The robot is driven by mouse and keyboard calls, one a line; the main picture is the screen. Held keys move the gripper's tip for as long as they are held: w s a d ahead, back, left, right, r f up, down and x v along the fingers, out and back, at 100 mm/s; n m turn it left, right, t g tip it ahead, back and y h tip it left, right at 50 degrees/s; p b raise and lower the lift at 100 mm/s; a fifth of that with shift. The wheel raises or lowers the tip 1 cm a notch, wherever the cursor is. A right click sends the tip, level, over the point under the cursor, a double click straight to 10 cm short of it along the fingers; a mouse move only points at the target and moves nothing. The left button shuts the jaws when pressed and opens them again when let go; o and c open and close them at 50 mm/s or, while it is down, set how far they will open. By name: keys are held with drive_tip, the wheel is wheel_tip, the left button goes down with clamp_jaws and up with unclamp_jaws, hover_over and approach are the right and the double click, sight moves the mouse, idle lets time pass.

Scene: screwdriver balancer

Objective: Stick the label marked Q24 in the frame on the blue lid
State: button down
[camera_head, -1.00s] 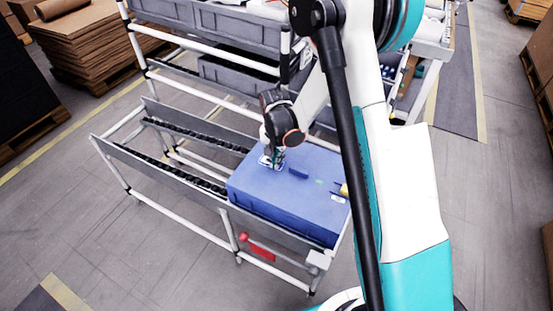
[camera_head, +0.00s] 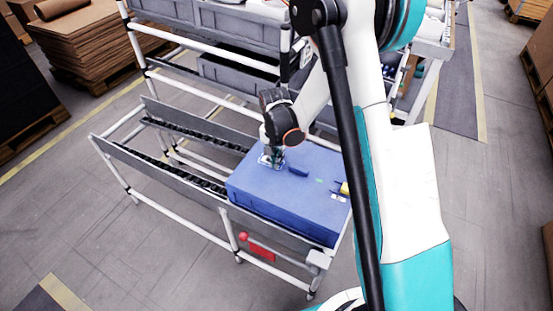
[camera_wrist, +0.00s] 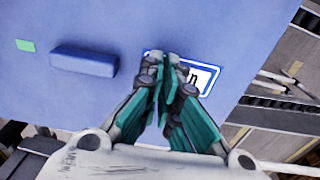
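The blue lid (camera_head: 290,205) tops a large blue box at the right end of the roller rack. A blue-and-white outlined frame (camera_wrist: 216,69) lies on it, with a white label (camera_wrist: 203,77) inside its outline. Part of a dark character shows on the label; the rest is hidden behind my fingers, so I cannot read Q24. My gripper (camera_wrist: 166,60) is over the frame with its fingertips together, and it also shows in the head view (camera_head: 271,162) low over the lid's far left part. Whether the fingertips pinch or touch the label is unclear.
A raised blue bar (camera_wrist: 84,60) and a green patch (camera_wrist: 25,45) are on the lid beside the frame. A small white patch (camera_head: 338,198) and a yellow item lie near its right edge. The rack's roller lanes (camera_head: 180,150) left of the box are empty. Grey crates (camera_head: 235,27) stand on shelves behind.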

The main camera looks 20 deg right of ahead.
drive_tip(key=c, duration=1.7)
unclamp_jaws()
drive_tip(key=r, duration=1.2)
drive_tip(key=shift+s+a, duration=0.2)
